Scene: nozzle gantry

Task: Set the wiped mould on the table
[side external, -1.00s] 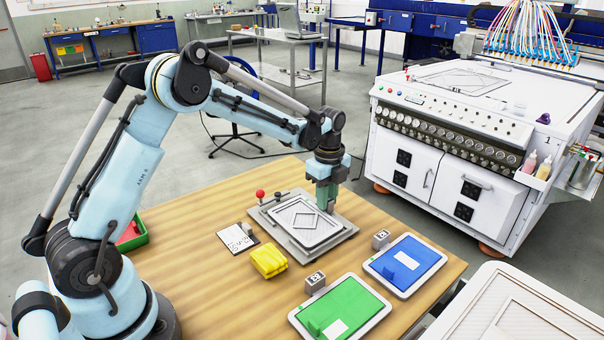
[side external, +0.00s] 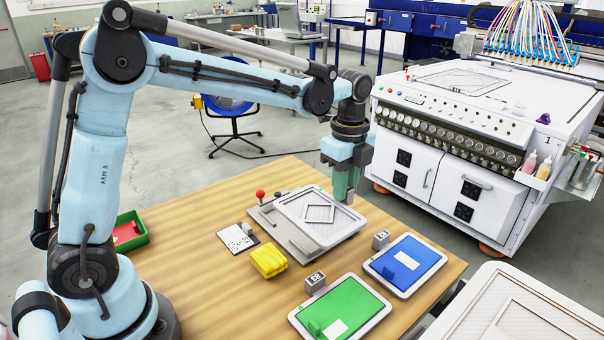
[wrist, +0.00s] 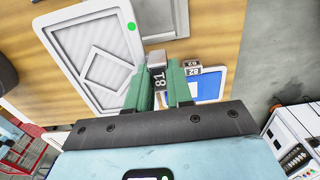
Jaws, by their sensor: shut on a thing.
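The mould (side external: 335,225) is a white rectangular tray with a raised diamond frame. In the side view it hangs raised and offset over the grey plate fixture (side external: 285,232). My gripper (side external: 345,195) is shut on its far right edge. In the wrist view the fingers (wrist: 163,92) pinch a dark tab marked 81 at the edge of the mould (wrist: 75,62). A green dot shows at one corner of the mould there. The wooden table (side external: 210,300) lies below; bare wood shows at its left and front.
A green pad (side external: 350,303) and a blue pad (side external: 420,258) lie in white frames at the right front, each with a small numbered block. A folded yellow cloth (side external: 268,262) and a white card (side external: 237,239) lie left of the fixture. A red knob (side external: 260,194) stands at the fixture's corner.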

